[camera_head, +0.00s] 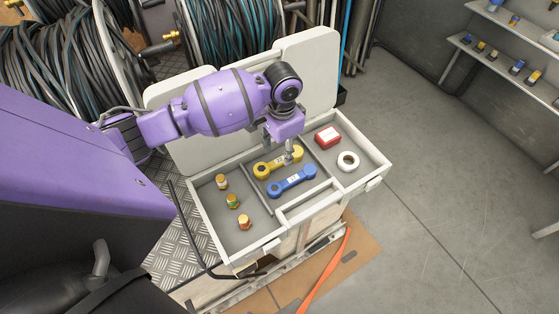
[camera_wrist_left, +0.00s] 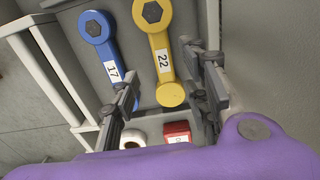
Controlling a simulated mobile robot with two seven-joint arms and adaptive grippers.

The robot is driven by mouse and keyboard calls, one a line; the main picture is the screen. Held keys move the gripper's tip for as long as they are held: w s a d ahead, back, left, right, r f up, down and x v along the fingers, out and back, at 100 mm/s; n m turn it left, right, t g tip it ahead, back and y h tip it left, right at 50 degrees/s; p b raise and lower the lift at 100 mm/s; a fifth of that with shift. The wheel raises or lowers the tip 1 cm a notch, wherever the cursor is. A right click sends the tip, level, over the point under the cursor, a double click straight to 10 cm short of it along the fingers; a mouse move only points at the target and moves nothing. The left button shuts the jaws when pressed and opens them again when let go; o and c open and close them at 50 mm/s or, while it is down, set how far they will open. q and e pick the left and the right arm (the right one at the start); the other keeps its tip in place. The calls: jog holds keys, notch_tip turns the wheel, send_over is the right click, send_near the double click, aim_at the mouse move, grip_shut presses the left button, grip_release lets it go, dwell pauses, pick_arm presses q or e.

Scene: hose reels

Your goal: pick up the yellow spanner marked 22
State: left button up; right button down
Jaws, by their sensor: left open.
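The yellow spanner marked 22 (camera_head: 264,168) lies in the middle compartment of the open case. My right gripper is not in view.
The case (camera_head: 259,247) has raised walls and dividers. Its left compartment holds several small brass-coloured fittings (camera_head: 232,201). Its right one holds a red box (camera_head: 327,137) and a white tape roll (camera_head: 348,161). Hose reels (camera_head: 235,30) stand behind. Floor to the right is clear.

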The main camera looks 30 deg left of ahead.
aim_at(279, 160)
pick_arm(q)
jog(key=f, duration=0.4)
jog(key=shift+s+a, duration=0.15)
jog(key=shift+a, duration=0.2)
jog(key=shift+f, duration=0.25)
jog(key=c, duration=0.9)
grip_shut()
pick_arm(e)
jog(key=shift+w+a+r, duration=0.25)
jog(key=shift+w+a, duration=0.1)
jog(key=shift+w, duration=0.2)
